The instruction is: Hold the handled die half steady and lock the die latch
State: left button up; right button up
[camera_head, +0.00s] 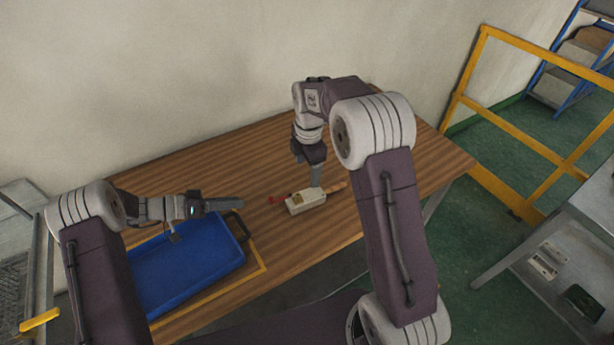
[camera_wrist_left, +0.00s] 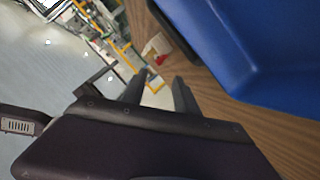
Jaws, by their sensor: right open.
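The pale die (camera_head: 306,203) lies on the wooden table, with a tan wooden handle (camera_head: 337,187) at its right end and a red latch (camera_head: 273,199) at its left end. In the left wrist view the die (camera_wrist_left: 156,44) and red latch (camera_wrist_left: 161,59) appear beyond the fingers. My right gripper (camera_head: 316,183) points down at the die's top near the handle; contact cannot be told. My left gripper (camera_head: 241,203) is level, to the left of the latch and apart from it. In the left wrist view my left gripper (camera_wrist_left: 158,88) shows two spread fingers with nothing between them.
A blue tray (camera_head: 190,262) with dark handles lies under and in front of my left gripper, inside a yellow outline (camera_head: 262,262). The table (camera_head: 400,175) is clear right of the die. A yellow rail (camera_head: 520,145) and a grey bench (camera_head: 555,225) stand off to the right.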

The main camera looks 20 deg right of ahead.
aim_at(307, 196)
notch_tip(307, 196, down, 4)
jog(key=shift+r+g, duration=0.25)
jog(key=shift+g, duration=0.05)
pick_arm(q)
jog(key=shift+s, duration=0.1)
pick_arm(e)
jog(key=shift+s+f, duration=0.15)
jog(key=shift+f, duration=0.5)
notch_tip(307, 196, down, 8)
jog(key=shift+f, duration=0.1)
grip_shut()
pick_arm(q)
jog(key=shift+d+r, duration=0.1)
jog(key=shift+r, duration=0.15)
jog(key=c, duration=0.7)
jog(key=w+r+y, duration=0.1)
jog(key=y, duration=0.1)
jog(key=w+a+r+y, duration=0.1)
jog(key=w+r+y, duration=0.1)
jog(key=w+r+g+y, duration=0.1)
jog(key=r+y, duration=0.1)
jog(key=shift+w+a+r+y, duration=0.2)
jog(key=shift+r+y, duration=0.05)
jog(key=shift+y, duration=0.05)
grip_shut()
